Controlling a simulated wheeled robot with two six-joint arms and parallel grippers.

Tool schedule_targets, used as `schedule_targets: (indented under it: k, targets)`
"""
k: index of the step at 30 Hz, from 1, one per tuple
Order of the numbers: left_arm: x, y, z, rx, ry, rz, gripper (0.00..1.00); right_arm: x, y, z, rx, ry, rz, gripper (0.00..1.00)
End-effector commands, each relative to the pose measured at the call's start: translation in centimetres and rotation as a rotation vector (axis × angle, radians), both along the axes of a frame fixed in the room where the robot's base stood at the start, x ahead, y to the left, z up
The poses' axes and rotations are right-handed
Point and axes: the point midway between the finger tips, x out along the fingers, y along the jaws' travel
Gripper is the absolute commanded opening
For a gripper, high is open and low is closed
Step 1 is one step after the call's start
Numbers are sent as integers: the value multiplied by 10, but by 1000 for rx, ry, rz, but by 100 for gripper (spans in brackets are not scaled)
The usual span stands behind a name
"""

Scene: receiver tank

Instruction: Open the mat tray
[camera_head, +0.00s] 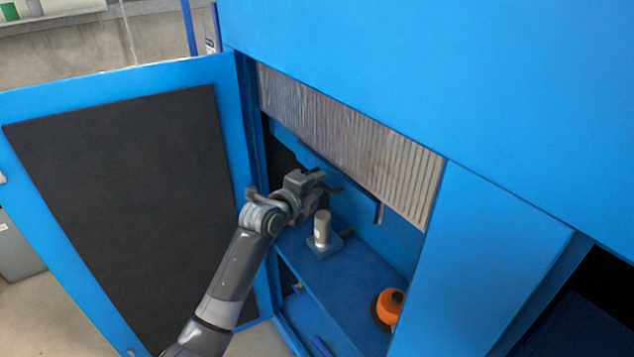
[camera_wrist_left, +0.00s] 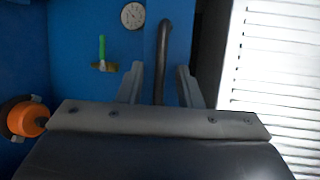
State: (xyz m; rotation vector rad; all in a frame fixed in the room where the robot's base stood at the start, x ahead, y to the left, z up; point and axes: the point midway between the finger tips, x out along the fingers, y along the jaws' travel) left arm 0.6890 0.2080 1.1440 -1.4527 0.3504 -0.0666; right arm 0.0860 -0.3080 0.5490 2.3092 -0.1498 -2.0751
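The pleated grey mat (camera_head: 350,135) sits across the top of the open cabinet bay. It also shows as white slats on the right of the left wrist view (camera_wrist_left: 275,75). I take the dark bar (camera_head: 362,192) below the mat for the tray's handle; in the left wrist view this bar (camera_wrist_left: 162,50) runs between my fingers. My left gripper (camera_head: 328,184) is inside the bay at the bar. Its two fingers (camera_wrist_left: 159,86) are apart, one on each side of the bar, with gaps visible. Whether the bar's lower end touches the gripper is hidden. My right gripper is not in view.
The blue door (camera_head: 232,120) stands swung open on the left, beside my left arm. A grey cylinder on a block (camera_head: 322,232) stands on the blue shelf (camera_head: 335,280) just below the gripper. An orange round part (camera_head: 388,307) is lower right.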

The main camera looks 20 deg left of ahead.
Motion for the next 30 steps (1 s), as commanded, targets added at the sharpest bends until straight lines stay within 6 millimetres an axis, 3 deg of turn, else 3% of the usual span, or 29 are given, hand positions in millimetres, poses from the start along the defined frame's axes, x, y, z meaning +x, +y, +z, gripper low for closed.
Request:
schedule_targets:
  k: [12, 20, 30]
  targets:
    - [5, -2, -1, 0, 0, 0, 32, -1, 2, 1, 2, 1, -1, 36]
    - [5, -1, -1, 0, 0, 0, 0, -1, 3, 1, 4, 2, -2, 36]
    - [5, -1, -2, 0, 1, 0, 0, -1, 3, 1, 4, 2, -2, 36]
